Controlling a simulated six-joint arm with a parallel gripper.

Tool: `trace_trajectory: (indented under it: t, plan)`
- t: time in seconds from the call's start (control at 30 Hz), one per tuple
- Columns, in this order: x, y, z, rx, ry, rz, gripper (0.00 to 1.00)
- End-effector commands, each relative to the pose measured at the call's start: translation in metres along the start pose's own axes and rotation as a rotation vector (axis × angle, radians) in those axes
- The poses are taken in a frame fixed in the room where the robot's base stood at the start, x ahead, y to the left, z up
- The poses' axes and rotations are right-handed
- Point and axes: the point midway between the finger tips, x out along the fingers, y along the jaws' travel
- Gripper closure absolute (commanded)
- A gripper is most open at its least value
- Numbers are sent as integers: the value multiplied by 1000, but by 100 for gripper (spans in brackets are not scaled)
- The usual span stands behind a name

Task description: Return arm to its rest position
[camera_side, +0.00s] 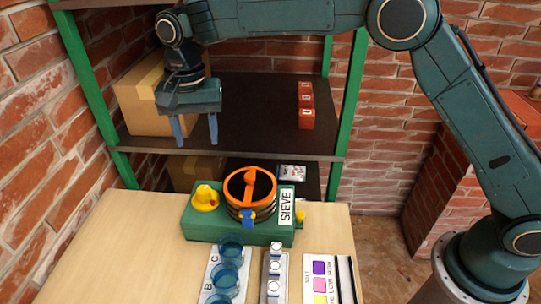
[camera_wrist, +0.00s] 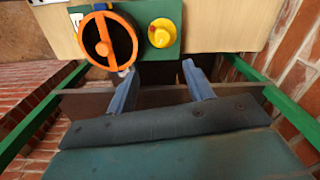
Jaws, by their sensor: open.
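My gripper (camera_side: 195,128) hangs fingers down in front of the shelf unit, at the upper left of the side view. Its two blue fingers are apart with nothing between them. In the wrist view the gripper (camera_wrist: 158,82) also shows open and empty. The arm arches from its base at the right over to the left. The green sieve machine (camera_side: 240,225) stands on the table below and to the right of the gripper, clear of it. Its orange ring (camera_side: 250,187) and yellow knob (camera_side: 205,197) also show in the wrist view, beyond the fingers.
A shelf (camera_side: 255,142) with green posts holds a cardboard box (camera_side: 140,100) close behind the gripper and red blocks (camera_side: 306,105) farther right. Blue cups (camera_side: 227,270), a vial rack (camera_side: 272,275) and a colour card (camera_side: 325,280) lie on the wooden table (camera_side: 110,255). Brick walls stand around.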

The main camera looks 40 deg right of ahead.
Motion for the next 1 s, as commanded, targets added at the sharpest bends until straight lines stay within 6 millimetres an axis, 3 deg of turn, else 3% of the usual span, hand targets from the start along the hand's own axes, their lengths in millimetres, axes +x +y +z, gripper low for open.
trace_trajectory:
  t: [0.27, 0.6, 1.0]
  plan:
    - [-44, 44, -10, -58, 30, -44, 48]
    - [-95, 120, -9, -161, 89, -100, 48]
    - [-129, 213, 12, -280, 179, -147, 48]
